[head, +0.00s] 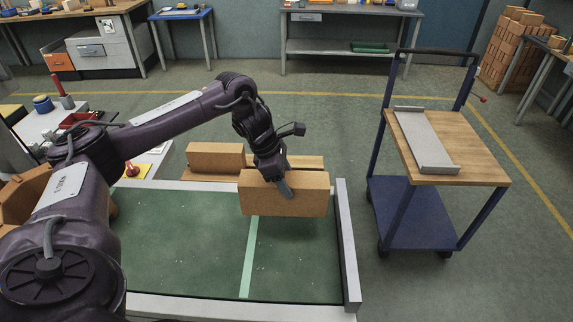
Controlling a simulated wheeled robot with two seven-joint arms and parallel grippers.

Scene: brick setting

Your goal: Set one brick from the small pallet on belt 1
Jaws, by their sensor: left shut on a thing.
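My left gripper (284,184) is shut on an orange-brown brick (310,196), gripping it near its middle. The held brick is level, long side across the view, over the far part of the green belt (185,245). I cannot tell whether its underside touches the belt. The belt has a pale green line (248,262) across it and grey metal rails. Behind the belt's far rail, another brick (215,156) sits on a wooden small pallet (300,162), partly hidden by my arm and the held brick. My right gripper is not in view.
A blue trolley with a wooden top (470,163) and a grey metal tray (424,142) stands to the right. The belt's right rail (347,245) is raised. Workbenches line the back, and stacked bricks (515,50) stand at the far right.

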